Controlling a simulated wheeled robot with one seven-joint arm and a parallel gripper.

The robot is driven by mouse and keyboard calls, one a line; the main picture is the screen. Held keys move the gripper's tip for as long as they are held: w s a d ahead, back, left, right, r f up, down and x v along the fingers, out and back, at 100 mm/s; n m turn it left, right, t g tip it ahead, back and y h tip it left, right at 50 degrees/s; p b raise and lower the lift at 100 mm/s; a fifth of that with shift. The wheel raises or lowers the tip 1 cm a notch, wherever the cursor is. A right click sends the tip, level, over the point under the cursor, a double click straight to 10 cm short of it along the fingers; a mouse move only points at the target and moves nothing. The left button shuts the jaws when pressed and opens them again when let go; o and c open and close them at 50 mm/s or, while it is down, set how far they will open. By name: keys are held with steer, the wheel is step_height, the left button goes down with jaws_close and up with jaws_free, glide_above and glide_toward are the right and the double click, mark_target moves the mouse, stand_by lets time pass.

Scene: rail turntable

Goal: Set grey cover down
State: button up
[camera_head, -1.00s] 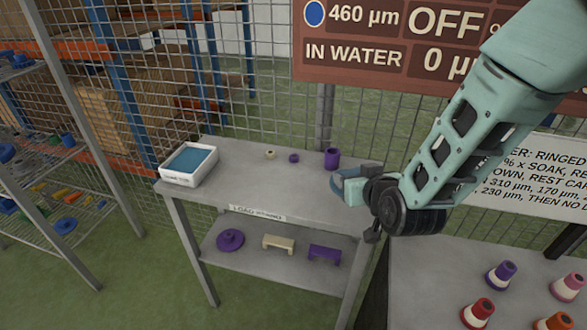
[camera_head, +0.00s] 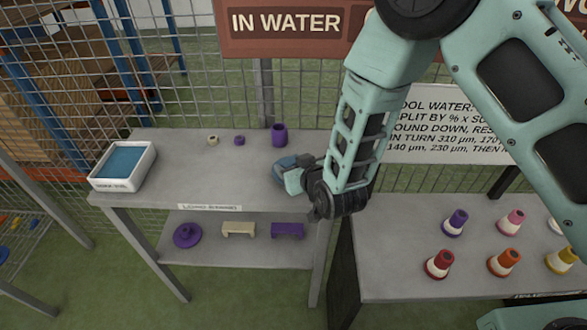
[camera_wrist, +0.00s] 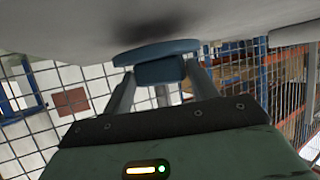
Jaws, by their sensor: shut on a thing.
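The grey cover (camera_wrist: 158,52), which looks blue-grey, is a round disc with a thicker block on it. My gripper (camera_wrist: 160,78) is shut on the block, with one finger on each side. In the head view the cover (camera_head: 284,167) is at the right part of the grey table's top (camera_head: 235,180), and my gripper (camera_head: 296,179) partly hides it. In the wrist view the picture is upside down and the disc is very close to the table surface, with a dark shadow beside it. I cannot tell whether it touches.
A white tray of blue water (camera_head: 122,166) stands at the table's left. A beige ring (camera_head: 212,140), a small purple ring (camera_head: 239,141) and a purple cup (camera_head: 279,135) stand along the back. Purple and beige parts lie on the lower shelf. Several coloured cones stand on the right table (camera_head: 395,245).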

steer(key=shift+f, duration=0.75)
steer(key=shift+f, duration=0.15)
steer(key=o, duration=1.3)
